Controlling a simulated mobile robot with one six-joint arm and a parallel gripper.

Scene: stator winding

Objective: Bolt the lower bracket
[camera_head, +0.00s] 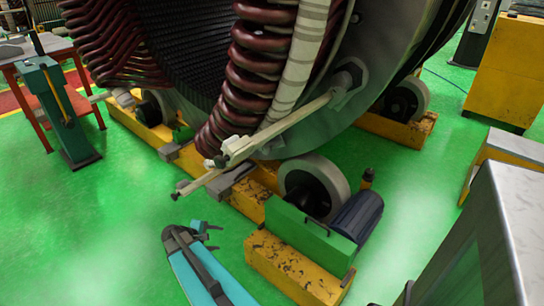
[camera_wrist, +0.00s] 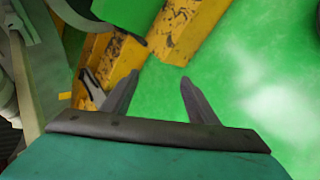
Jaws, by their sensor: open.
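A long cream bracket bar (camera_head: 290,118) runs down from a hex bolt (camera_head: 349,78) on the stator's grey ring to a clamp block (camera_head: 237,150). A shorter cream bar (camera_head: 205,180) slants from that block toward the lower left, with a dark bolt end (camera_head: 180,189). I cannot tell which part is the lower bracket. My gripper (camera_head: 212,234) is below and apart from the short bar, above the green floor. In the wrist view my gripper (camera_wrist: 159,79) has its two fingers spread with nothing between them. No loose bolt is clear in either view.
The stator stands on rollers (camera_head: 312,185) and worn yellow beams (camera_head: 290,270). A green box (camera_head: 310,236) and dark motor (camera_head: 357,214) sit right of my gripper. A red table (camera_head: 50,90) and green stand (camera_head: 65,120) are left. Floor at lower left is clear.

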